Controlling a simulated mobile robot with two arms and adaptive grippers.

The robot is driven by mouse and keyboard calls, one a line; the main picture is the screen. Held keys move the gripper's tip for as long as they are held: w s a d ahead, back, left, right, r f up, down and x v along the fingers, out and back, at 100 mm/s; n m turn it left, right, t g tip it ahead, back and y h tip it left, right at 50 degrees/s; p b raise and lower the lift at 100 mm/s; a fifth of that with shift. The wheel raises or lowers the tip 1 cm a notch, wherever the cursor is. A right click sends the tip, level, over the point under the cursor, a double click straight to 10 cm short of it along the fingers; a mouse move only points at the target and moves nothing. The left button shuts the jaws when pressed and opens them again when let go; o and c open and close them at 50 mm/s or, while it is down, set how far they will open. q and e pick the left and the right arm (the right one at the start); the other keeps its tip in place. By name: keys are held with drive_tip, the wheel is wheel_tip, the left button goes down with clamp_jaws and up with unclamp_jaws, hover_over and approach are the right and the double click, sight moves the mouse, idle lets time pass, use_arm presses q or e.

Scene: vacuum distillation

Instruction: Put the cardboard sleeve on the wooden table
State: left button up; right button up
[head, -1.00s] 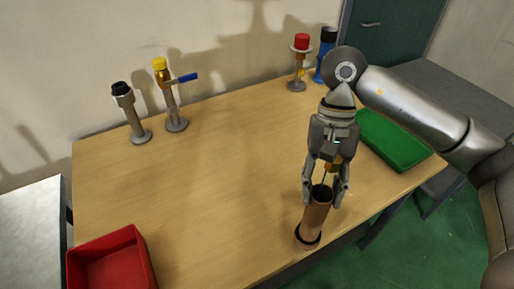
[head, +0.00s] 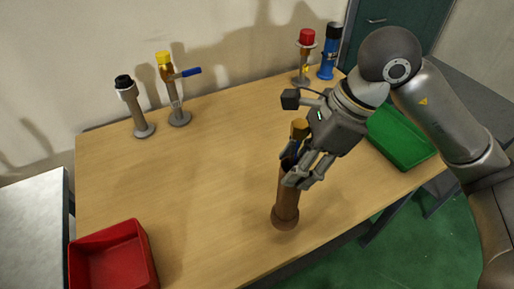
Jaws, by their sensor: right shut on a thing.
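The cardboard sleeve (head: 287,200) is a brown upright tube over the front part of the wooden table (head: 215,185). Its lower end appears at or just above the tabletop; I cannot tell whether it touches. My right gripper (head: 297,178) is shut on the upper part of the sleeve, reaching in from the upper right. Its fingers hide part of the sleeve's rim. A small yellow-brown piece (head: 299,128) with a bit of blue shows above the sleeve beside the gripper; what it belongs to is unclear. My left gripper is not in view.
A black-capped fitting (head: 133,107) and a yellow-capped valve (head: 172,88) stand at the back left. A red-capped fitting (head: 305,57) and a blue one (head: 329,52) stand at the back right. A red bin (head: 150,262) and green tray (head: 425,160) flank clear tabletop.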

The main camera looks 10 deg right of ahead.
sight(294, 146)
drive_tip(key=r+m, duration=0.1)
drive_tip(key=a+m+t, duration=0.1)
drive_tip(key=m, duration=0.1)
drive_tip(key=shift+a+r+m, duration=0.1)
drive_tip(key=shift+r+m, duration=0.2)
drive_tip(key=shift+r, duration=0.05)
drive_tip(key=m, duration=0.1)
drive_tip(key=r+m+t+h, duration=0.1)
drive_tip(key=m, duration=0.1)
drive_tip(key=a+m, duration=0.1)
drive_tip(key=shift+r+t, duration=0.35)
drive_tip(key=shift+t, duration=0.05)
drive_tip(key=w+d+f+p, duration=0.4)
drive_tip(key=w+d+f, duration=0.2)
drive_tip(key=w+f, duration=0.6)
drive_tip(key=shift+w+d+f+h+p, duration=0.2)
drive_tip(key=shift+f+h+p, duration=0.1)
drive_tip(key=shift+f+p, duration=0.15)
